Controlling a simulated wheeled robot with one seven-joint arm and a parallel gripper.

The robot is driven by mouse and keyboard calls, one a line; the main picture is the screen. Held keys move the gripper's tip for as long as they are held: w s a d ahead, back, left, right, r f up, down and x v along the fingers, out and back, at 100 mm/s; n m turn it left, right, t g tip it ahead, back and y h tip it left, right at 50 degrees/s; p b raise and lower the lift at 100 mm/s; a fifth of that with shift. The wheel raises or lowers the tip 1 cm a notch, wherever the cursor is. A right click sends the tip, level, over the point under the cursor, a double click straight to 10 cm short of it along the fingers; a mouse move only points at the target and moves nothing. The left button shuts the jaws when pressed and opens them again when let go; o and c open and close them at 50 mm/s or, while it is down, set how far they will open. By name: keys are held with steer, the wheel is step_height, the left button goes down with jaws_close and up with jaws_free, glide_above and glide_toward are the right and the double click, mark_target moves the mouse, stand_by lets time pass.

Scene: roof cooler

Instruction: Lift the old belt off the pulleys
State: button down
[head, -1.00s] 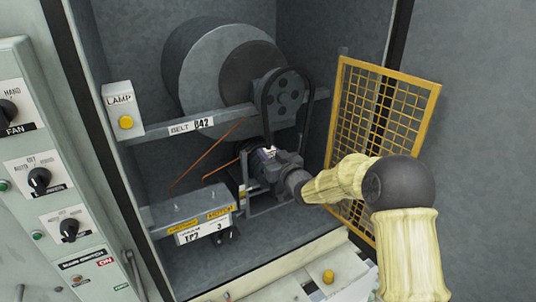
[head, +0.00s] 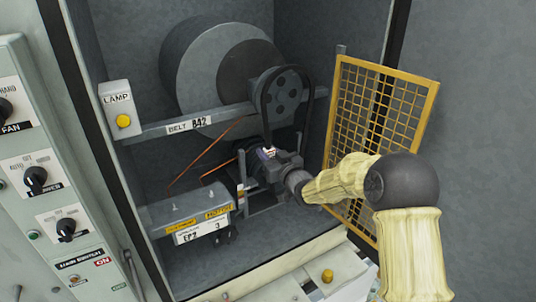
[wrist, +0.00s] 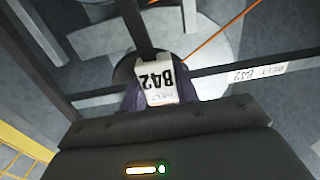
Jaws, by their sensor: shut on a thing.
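The old belt (head: 264,100) is a black loop that runs over the grey upper pulley (head: 287,92) and down toward the lower pulley, which is mostly hidden by my gripper. My gripper (head: 268,154) is at the lower part of the belt, shut on it. In the wrist view the belt (wrist: 138,25) runs up as a dark strip from between my fingers. A white tag (wrist: 158,82) reading B42, upside down, sits between the purple fingertips (wrist: 157,95).
A yellow mesh guard (head: 345,110) stands at the right, close to my arm. A beam (head: 160,130) labelled BELT B42 crosses the cabinet. Orange rods (head: 205,153) slant left of the gripper. A lamp box (head: 117,98) and switch panel (head: 40,180) are at left.

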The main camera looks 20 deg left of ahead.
steer(key=r+b+v, duration=0.1)
steer(key=b+v, duration=0.3)
steer(key=v, duration=0.7)
steer(key=shift+s+d, duration=0.25)
stand_by(2.3)
stand_by(0.4)
steer(key=shift+d+f, duration=0.1)
steer(key=shift+f, duration=0.05)
